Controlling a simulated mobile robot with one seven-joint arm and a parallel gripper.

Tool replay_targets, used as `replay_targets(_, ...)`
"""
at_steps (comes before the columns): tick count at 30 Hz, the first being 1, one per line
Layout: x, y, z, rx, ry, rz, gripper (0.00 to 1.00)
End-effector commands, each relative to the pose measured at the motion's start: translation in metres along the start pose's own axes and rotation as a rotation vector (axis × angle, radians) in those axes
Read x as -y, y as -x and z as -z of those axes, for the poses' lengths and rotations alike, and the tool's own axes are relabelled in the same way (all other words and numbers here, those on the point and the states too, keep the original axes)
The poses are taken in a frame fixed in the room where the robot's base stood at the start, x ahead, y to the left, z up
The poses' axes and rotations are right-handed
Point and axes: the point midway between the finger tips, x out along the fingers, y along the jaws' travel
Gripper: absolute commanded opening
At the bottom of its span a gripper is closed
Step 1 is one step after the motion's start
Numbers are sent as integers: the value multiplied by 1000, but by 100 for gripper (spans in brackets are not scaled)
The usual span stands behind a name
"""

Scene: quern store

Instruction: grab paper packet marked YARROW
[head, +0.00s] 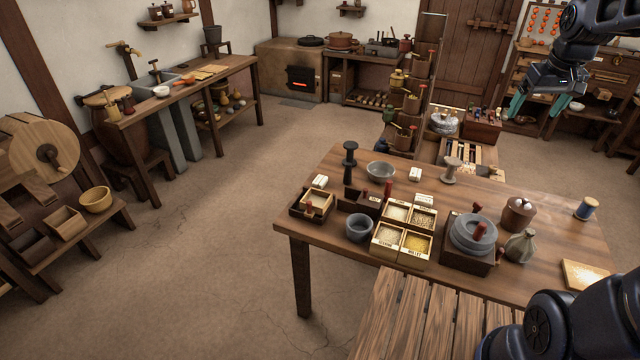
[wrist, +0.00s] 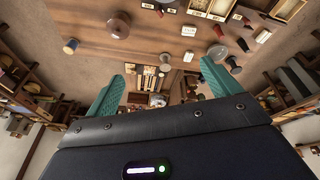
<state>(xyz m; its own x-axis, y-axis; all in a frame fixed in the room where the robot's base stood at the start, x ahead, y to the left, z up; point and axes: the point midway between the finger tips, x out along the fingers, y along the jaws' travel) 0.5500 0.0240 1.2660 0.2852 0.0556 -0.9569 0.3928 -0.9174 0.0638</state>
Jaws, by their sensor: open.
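One (head: 320,181) is at the far left corner behind a small wooden box, and the other (head: 415,174) is near the back edge, right of a grey bowl. Their markings are too small to read, so I cannot tell which, if either, says YARROW. My gripper (head: 538,104) is raised at the upper right, beyond the table and away from both. Its teal fingers are spread and empty, and they also show in the wrist view (wrist: 163,84).
A slatted bench (head: 400,310) stands in front. The floor at left is clear.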

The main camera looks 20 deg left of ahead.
Motion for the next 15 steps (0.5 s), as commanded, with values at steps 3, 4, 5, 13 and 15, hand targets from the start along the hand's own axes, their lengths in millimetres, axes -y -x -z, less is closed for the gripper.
replay_targets(3, 15, -14, 36, 19, 72, 15, 89)
replay_targets(4, 19, -17, 45, 22, 89, 18, 89)
replay_targets(5, 24, -21, 53, 26, 108, 22, 89)
replay_targets(13, 71, -60, 126, 59, 267, 53, 89)
replay_targets(15, 86, -73, 143, 68, 309, 61, 89)
